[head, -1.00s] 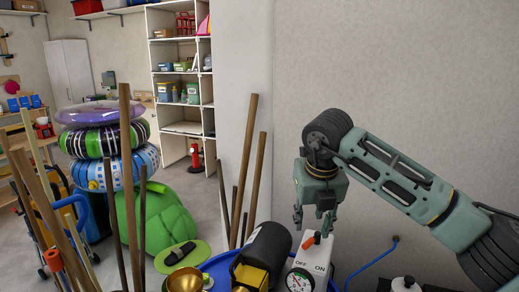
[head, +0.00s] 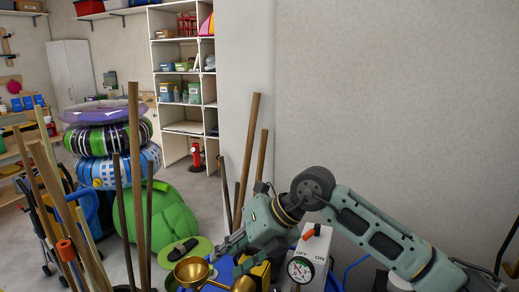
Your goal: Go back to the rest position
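The white machine (head: 311,250) stands at the bottom, right of centre, with OFF and ON lettering, an orange-red switch lever (head: 311,232) and a round gauge (head: 300,269). My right gripper (head: 228,252) is left of the machine, reaching down and left over the items there. Its fingers look apart, with nothing seen between them. The lever is free of the gripper. My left gripper is not in view.
Brass-coloured bowls (head: 192,271) and a blue tub (head: 222,274) lie close below the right gripper. Upright wooden poles (head: 248,150) stand near it. Stacked swim rings (head: 112,140) and a green beanbag (head: 165,212) are farther left. The wall (head: 400,100) above the arm is bare.

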